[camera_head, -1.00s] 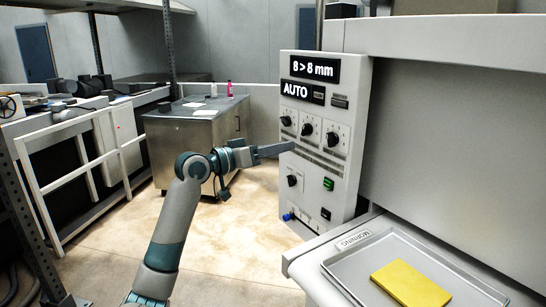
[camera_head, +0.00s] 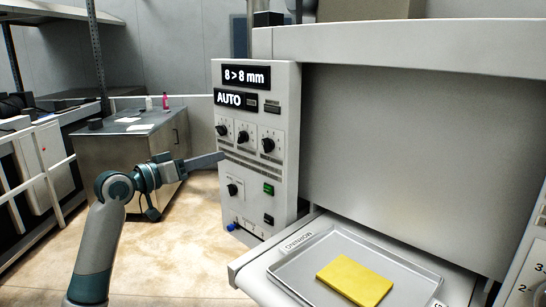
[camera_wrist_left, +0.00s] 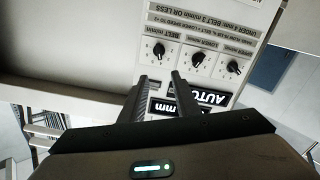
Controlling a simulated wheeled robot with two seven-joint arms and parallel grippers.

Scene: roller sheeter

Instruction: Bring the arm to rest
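My left arm comes in from the lower left in the head view. Its gripper (camera_head: 207,160) reaches right, its tips overlapping the left edge of the control panel (camera_head: 258,180) just below the row of knobs. I cannot tell from this view whether they touch it. In the left wrist view, the two fingers (camera_wrist_left: 160,78) stand apart with a gap and nothing between them. The panel (camera_wrist_left: 205,45) shows upside down beyond them, with several black knobs. Its display reads "8 > 8 mm" and "AUTO". My right gripper is not in view.
A tray (camera_head: 296,284) holding a yellow slab (camera_head: 354,280) sits on the machine's shelf at the lower right. A metal cabinet (camera_head: 120,165) stands behind my left arm. A white railing is at the far left. Floor between the cabinet and panel is clear.

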